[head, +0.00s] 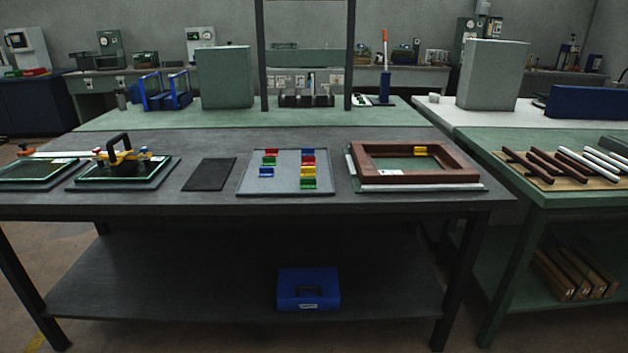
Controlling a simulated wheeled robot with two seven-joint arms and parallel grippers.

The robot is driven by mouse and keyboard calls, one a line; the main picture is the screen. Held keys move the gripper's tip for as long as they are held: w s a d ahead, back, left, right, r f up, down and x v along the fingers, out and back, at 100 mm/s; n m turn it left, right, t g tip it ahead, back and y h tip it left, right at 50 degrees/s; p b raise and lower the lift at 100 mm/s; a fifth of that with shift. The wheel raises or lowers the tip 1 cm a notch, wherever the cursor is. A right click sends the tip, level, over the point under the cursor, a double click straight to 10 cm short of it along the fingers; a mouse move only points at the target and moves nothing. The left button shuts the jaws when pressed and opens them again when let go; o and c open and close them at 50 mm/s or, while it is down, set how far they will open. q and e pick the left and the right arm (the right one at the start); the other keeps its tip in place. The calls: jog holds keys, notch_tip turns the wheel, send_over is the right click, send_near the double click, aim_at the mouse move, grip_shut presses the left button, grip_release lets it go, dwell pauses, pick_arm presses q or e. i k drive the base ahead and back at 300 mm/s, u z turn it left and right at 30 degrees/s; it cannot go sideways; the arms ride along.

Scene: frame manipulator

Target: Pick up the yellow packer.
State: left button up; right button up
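A yellow packer (427,151) sits at the far inner edge of a brown rectangular frame (455,162) on the right part of the dark table. The frame lies on a pale board. Left of it, a grey tray (284,186) holds small red, green and blue packers in two columns. A green packer (308,184) is nearest the front in the right column. Neither of my grippers is in view.
A dark mat (210,174) lies left of the tray. Further left, a black-handled tool with yellow parts (122,156) stands on a glass-topped panel. A blue case (309,289) sits on the lower shelf. A green bench (560,160) at right holds dark and white bars.

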aim_at(305, 171)
jog(key=z, duration=0.75)
jog(key=i, duration=0.9)
jog(key=u, duration=0.6)
